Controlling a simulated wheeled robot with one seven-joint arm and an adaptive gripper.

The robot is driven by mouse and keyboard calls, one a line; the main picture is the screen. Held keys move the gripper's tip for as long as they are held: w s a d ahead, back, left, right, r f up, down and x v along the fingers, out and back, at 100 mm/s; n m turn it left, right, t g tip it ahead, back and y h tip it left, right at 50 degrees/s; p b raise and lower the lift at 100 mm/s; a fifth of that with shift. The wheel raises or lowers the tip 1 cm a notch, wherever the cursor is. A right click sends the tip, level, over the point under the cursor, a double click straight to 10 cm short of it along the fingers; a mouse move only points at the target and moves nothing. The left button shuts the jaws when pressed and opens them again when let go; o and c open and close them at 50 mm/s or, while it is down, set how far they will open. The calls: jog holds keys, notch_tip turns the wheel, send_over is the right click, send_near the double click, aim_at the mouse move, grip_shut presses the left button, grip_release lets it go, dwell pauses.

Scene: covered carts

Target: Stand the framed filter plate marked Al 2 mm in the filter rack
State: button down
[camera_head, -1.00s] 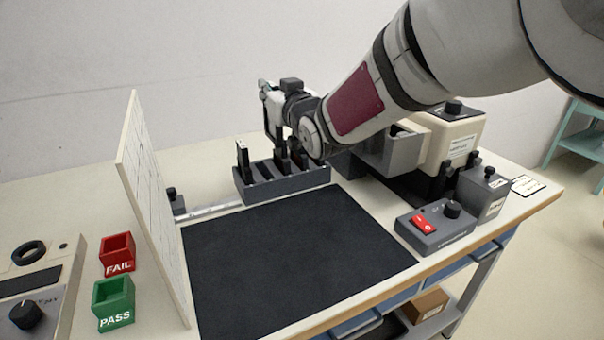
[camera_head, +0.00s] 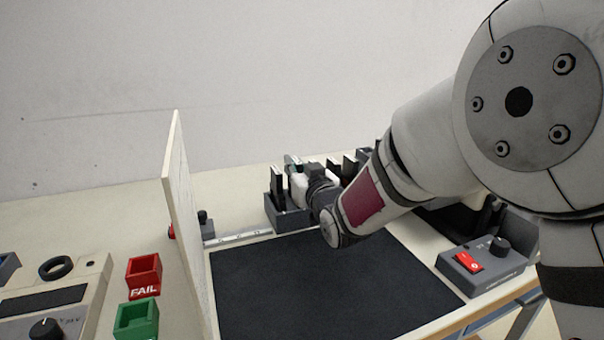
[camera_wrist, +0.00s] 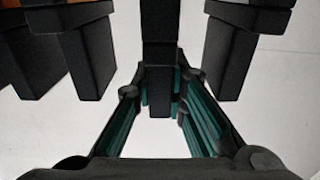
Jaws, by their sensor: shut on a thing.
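The filter rack (camera_head: 290,218) is a dark grey slotted block at the back edge of the black mat. Dark plates stand in it, one at its left end (camera_head: 277,186) and others to the right (camera_head: 350,168). My gripper (camera_head: 293,168) is at the rack, just right of the left-end plate, partly hidden by my wrist. In the wrist view my gripper (camera_wrist: 160,108) has its teal-padded fingers shut on a dark upright handle (camera_wrist: 160,55). Other dark handles flank it on both sides, apart from the fingers. No Al 2 mm marking is readable, and the held plate's lower part is hidden.
A white upright panel (camera_head: 180,210) stands left of the black mat (camera_head: 320,290). Red FAIL (camera_head: 144,272) and green PASS (camera_head: 136,318) bins are beyond it. A control box with a red switch (camera_head: 466,262) stands at right. The mat is clear.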

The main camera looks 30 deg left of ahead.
jog(key=shift+f, duration=0.65)
jog(key=shift+f, duration=0.1)
jog(key=c, duration=1.9)
grip_release()
jog(key=shift+f, duration=0.1)
jog(key=shift+s+d+r, duration=0.15)
jog(key=shift+d+r, duration=0.05)
jog(key=shift+d, duration=0.05)
jog(key=v, duration=1.1)
jog(key=shift+d, duration=0.2)
jog(key=shift+s, duration=0.15)
